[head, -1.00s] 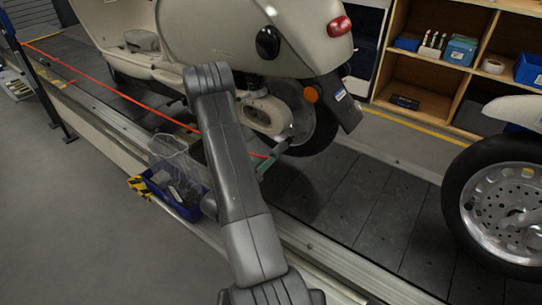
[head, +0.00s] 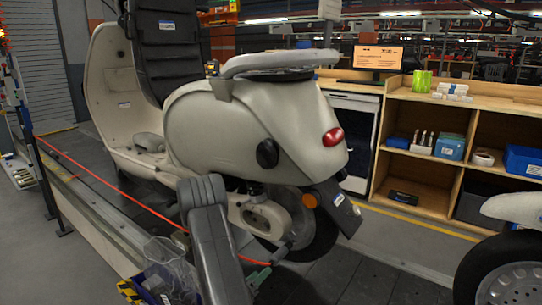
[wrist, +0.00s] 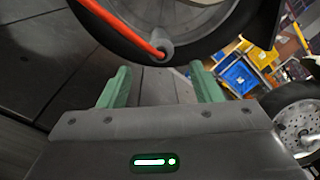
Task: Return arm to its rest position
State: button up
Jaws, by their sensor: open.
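My gripper (wrist: 160,86) shows in the wrist view with its two green fingers wide apart and nothing between them. The dark conveyor slats (wrist: 160,95) lie behind the gap. A wheel (wrist: 195,40) and the grey end of a red-orange cable (wrist: 125,28) are just beyond the fingertips, apart from them. In the head view my arm reaches out beside the rear wheel of the beige scooter (head: 215,135). Only a bit of the green gripper (head: 259,276) shows there, low beside the wheel; my arm hides the rest.
The cable (head: 105,190) runs along the scooter's near side toward its rear wheel (head: 315,235). A clear bin with small parts (head: 165,268) stands left of my arm. A second scooter's wheel (head: 505,275) is at right. Wooden shelves (head: 455,175) stand behind.

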aim_at(271, 264)
jog(key=b+x, duration=0.1)
jog(key=x, duration=1.1)
jog(key=shift+d+b, duration=0.1)
jog(key=shift+b, duration=0.25)
jog(key=p+v, duration=0.2)
jog(key=v, duration=1.2)
jog(key=b+x, duration=0.2)
jog(key=x, duration=1.2)
jog(key=shift+w+d, duration=0.15)
jog(key=shift+d, duration=0.05)
jog(key=v, duration=0.8)
jog(key=shift+s+a+r, duration=0.1)
jog(key=shift+s+a, duration=0.5)
jog(key=shift+s, duration=0.2)
jog(key=shift+d+r, duration=0.1)
jog(key=shift+r, duration=0.05)
